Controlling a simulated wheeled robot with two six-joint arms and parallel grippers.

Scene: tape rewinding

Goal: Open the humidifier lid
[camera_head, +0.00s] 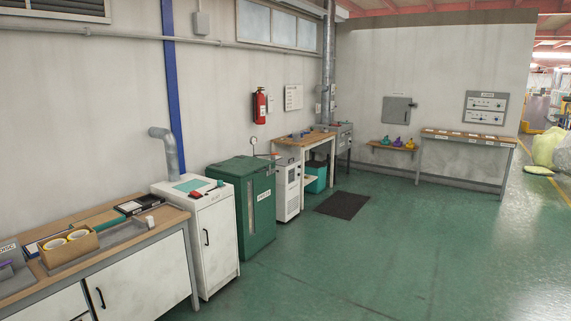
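No label that I can read clearly says humidifier. A dark green cabinet (256,215) with a flat closed top, a vertical light strip, a white label and a small round gauge above it stands by the left wall. A white cabinet (212,240) with a dark handle and a grey pipe (167,150) rising behind it stands just left of it. A smaller white unit (287,188) stands on its right. I cannot tell for sure which of these is the humidifier; no raised lid shows. Neither of my grippers is in view.
A workbench (120,282) with a cardboard box (68,247) of tape rolls is at the lower left. A wooden table (304,139), a dark floor mat (342,205) and a long bench (468,136) are farther back. The green floor (400,260) at front right is clear.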

